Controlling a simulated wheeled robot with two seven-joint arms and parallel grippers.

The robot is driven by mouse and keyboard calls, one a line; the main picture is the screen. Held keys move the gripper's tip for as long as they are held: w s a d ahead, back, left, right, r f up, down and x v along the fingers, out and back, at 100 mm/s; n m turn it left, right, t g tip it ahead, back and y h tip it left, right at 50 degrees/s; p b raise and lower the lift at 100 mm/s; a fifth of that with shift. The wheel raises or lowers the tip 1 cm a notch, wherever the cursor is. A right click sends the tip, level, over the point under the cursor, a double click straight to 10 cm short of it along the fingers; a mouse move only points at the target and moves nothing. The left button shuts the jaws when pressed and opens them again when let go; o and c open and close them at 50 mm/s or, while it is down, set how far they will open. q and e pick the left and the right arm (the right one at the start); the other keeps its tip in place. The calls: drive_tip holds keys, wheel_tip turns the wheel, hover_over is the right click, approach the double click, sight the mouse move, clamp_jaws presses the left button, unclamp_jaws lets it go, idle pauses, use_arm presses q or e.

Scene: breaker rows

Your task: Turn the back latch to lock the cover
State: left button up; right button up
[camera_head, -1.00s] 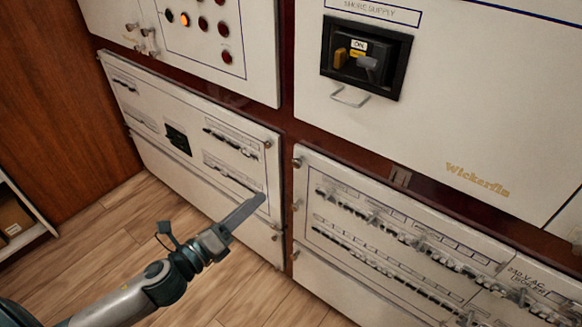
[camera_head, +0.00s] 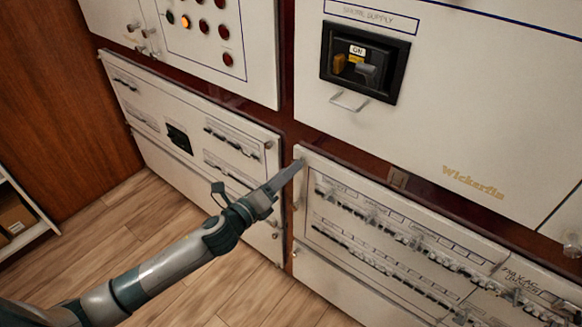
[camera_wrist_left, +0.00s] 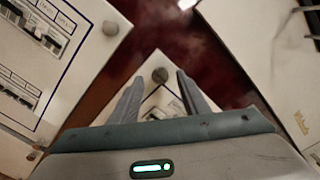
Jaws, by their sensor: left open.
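The breaker cover (camera_head: 335,165) is a pale panel at lower right in the head view, with rows of breakers. The round grey latch knob (camera_wrist_left: 160,76) at its corner shows in the left wrist view, between the fingertips. In the head view the gripper's fingers hide this knob. My left gripper (camera_head: 297,166) is open, its tips at the cover's upper left corner. In the wrist view the fingers stand on either side of the knob, with gaps; I cannot tell how far the tips are from it in depth. My right gripper is not in view.
A neighbouring breaker panel (camera_head: 190,105) with its own corner knob (camera_head: 268,145) stands to the left. Above are the shore supply panel (camera_head: 450,110), with a switch and wire handle (camera_head: 349,103), and a panel with indicator lights. Wooden floor (camera_head: 120,230) is clear at lower left.

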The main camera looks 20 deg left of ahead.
use_arm(q)
drive_tip(key=shift+x, duration=1)
drive_tip(key=shift+c, duration=0.7)
clamp_jaws()
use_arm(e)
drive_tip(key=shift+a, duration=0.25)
